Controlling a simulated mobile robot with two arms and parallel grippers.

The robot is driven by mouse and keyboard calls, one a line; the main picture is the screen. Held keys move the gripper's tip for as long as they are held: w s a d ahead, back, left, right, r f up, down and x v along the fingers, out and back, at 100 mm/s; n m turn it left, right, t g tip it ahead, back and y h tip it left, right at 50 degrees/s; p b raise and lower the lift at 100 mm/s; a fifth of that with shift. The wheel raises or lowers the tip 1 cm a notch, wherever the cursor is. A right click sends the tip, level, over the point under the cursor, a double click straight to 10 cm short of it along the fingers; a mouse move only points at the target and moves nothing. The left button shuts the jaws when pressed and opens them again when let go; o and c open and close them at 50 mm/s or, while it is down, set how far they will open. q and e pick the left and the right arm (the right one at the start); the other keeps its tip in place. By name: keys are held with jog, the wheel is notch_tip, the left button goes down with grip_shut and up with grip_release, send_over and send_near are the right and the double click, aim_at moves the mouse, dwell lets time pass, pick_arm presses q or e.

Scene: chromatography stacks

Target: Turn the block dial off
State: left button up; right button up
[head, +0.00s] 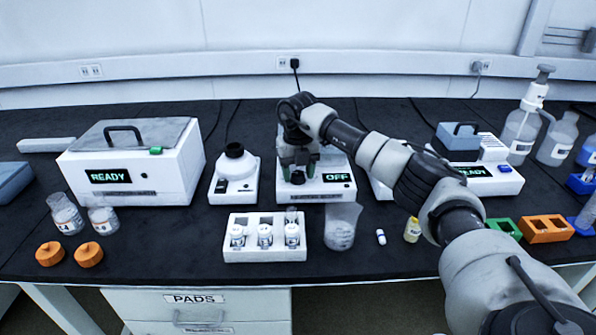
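A white block unit (340,194) stands at the middle of the bench. Its display (337,177) reads OFF in green. A small dark round knob (297,178), which looks like its dial, shows at the front left of the unit. My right gripper (298,168) points down over it, with its two fingers apart on either side of the knob. I cannot tell whether the fingers touch the knob. The gripper and wrist hide the top of the unit. My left gripper is not in view.
A white rack of vials (264,253) and a clear beaker (342,228) stand just in front of the unit. A white stand (233,190) is to its left, beside a large box (130,175) reading READY. My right arm crosses the right side, above a yellow-labelled vial (412,230).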

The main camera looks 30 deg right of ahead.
aim_at(298, 174)
jog(key=shift+o, duration=0.5)
jog(key=shift+r, duration=0.4)
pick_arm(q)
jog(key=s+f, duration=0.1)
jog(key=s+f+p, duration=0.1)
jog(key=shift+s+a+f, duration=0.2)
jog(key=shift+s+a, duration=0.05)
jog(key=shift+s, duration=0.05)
pick_arm(e)
notch_tip(298, 174, up, 10)
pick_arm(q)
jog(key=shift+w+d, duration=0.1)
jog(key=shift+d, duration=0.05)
